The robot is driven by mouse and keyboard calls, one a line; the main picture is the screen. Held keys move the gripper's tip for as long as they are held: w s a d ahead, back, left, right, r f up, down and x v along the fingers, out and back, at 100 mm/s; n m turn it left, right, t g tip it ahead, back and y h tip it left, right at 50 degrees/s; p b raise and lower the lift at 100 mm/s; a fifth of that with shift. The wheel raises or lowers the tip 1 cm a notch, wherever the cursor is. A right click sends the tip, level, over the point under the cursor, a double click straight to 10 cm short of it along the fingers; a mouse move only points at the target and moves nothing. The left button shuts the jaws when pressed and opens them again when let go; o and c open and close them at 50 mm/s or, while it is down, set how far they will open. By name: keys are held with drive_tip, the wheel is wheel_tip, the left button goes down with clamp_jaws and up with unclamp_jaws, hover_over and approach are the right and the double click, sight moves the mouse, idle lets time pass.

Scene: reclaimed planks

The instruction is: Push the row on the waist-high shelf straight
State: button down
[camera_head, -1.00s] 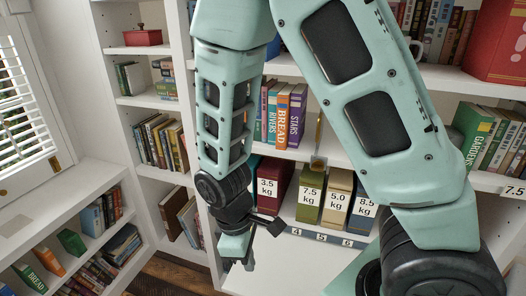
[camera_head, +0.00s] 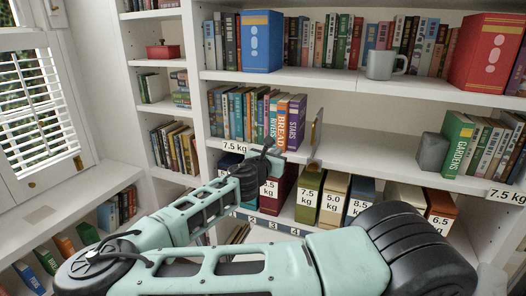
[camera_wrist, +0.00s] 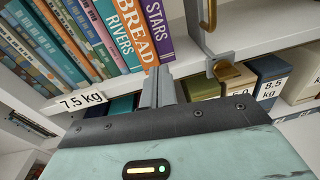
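A row of upright books (camera_head: 236,115) stands on the waist-high shelf (camera_head: 355,150). At its right end are RIVERS (camera_head: 272,118), orange BREAD (camera_head: 283,122) and purple STARS (camera_head: 297,120). They also show in the wrist view as BREAD (camera_wrist: 132,32) and STARS (camera_wrist: 157,28). A metal bookend (camera_head: 316,135) stands right of STARS, with a gap between. My gripper (camera_wrist: 159,88) has its fingers together, empty, just in front of the lower ends of BREAD and STARS. I cannot tell whether it touches them. My gripper hides part of the shelf edge in the head view.
Weighted boxes, such as the green one (camera_head: 309,195), fill the shelf below. A grey block (camera_head: 433,151) and GARDENS (camera_head: 457,143) stand at the right. A mug (camera_head: 386,64) is on the shelf above. The shelf between bookend and grey block is clear.

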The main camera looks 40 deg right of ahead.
sight(281, 134)
drive_tip(key=shift+n+t, duration=0.7)
drive_tip(key=shift+w+d+r+b, duration=0.1)
drive_tip(key=shift+w+d+r, duration=0.25)
drive_tip(key=shift+w+d, duration=0.45)
drive_tip(key=shift+w+d+r+b, duration=0.1)
drive_tip(key=shift+w+d+r, duration=0.3)
drive_tip(key=shift+w+d, duration=0.4)
drive_tip(key=shift+w+d+r+b, duration=0.1)
drive_tip(key=shift+w+d+r, duration=0.35)
drive_tip(key=shift+d, duration=0.5)
drive_tip(key=shift+x, duration=1.85)
drive_tip(key=shift+f, duration=0.1)
drive_tip(key=shift+v, duration=1.7)
drive_tip(key=shift+a, duration=0.35)
drive_tip(key=shift+s, duration=0.1)
